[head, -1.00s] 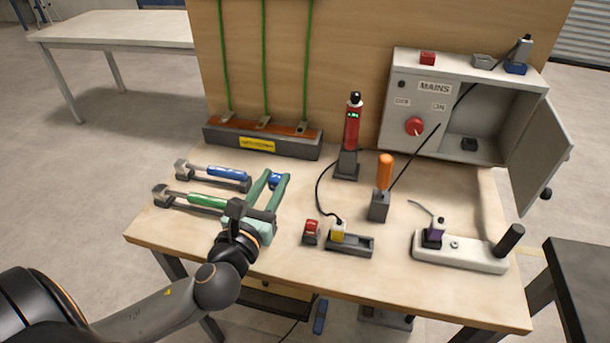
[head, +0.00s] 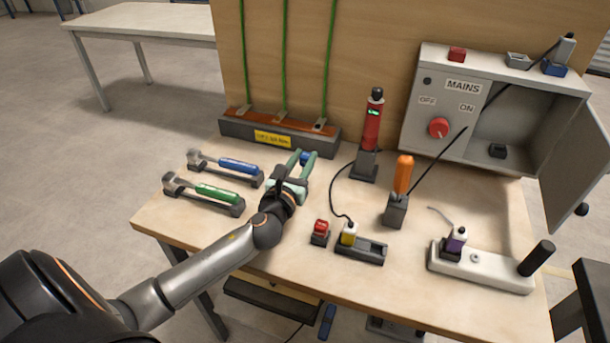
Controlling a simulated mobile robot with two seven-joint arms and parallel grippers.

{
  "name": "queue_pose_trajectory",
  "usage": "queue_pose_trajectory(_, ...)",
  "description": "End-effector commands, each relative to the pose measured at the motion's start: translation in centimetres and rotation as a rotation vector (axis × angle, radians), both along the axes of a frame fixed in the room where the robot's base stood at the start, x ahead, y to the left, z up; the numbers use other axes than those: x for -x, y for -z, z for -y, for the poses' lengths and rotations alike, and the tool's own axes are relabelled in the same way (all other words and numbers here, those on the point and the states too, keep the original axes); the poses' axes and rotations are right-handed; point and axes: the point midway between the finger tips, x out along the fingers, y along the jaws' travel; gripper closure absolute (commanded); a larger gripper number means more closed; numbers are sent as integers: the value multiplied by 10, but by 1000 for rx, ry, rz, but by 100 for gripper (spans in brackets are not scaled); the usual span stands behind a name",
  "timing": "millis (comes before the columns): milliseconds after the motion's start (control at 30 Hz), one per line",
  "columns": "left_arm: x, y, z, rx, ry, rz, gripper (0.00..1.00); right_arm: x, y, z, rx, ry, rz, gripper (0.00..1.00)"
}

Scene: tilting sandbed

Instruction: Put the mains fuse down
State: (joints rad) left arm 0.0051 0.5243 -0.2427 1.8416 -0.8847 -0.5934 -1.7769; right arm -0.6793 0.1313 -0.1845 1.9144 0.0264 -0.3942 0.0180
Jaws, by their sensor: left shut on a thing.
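My left gripper (head: 284,187) is shut on a green two-pronged tool (head: 308,168) and holds it near the back left of the bench. A small blue piece (head: 305,157), which looks like the mains fuse, shows between the tool's tips. I cannot tell whether it touches the bench. My gripper hides part of the tool. The mains box (head: 440,120) stands open at the back right, its red knob (head: 438,128) on the front. My right gripper is not in view.
Blue-handled (head: 238,166) and green-handled (head: 217,193) tools lie left of my gripper. The grey busbar block (head: 235,128) with green cables is just behind. A red meter (head: 372,128) and an orange-handled stand (head: 403,175) rise to the right. The front left bench top is clear.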

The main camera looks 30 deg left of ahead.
Motion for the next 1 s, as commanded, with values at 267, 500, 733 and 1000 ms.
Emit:
queue_pose_trajectory(267, -14, 19, -5, 0, 0, 2, 100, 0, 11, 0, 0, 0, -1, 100)
queue_pose_trajectory(500, -13, 49, -5, 0, 0, 1, 100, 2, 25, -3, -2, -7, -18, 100)
queue_pose_trajectory(733, -13, 47, -5, -1, 1, 2, 100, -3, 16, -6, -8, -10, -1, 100)
queue_pose_trajectory(1000, -13, 50, -5, -1, 0, 1, 51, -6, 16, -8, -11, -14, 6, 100)
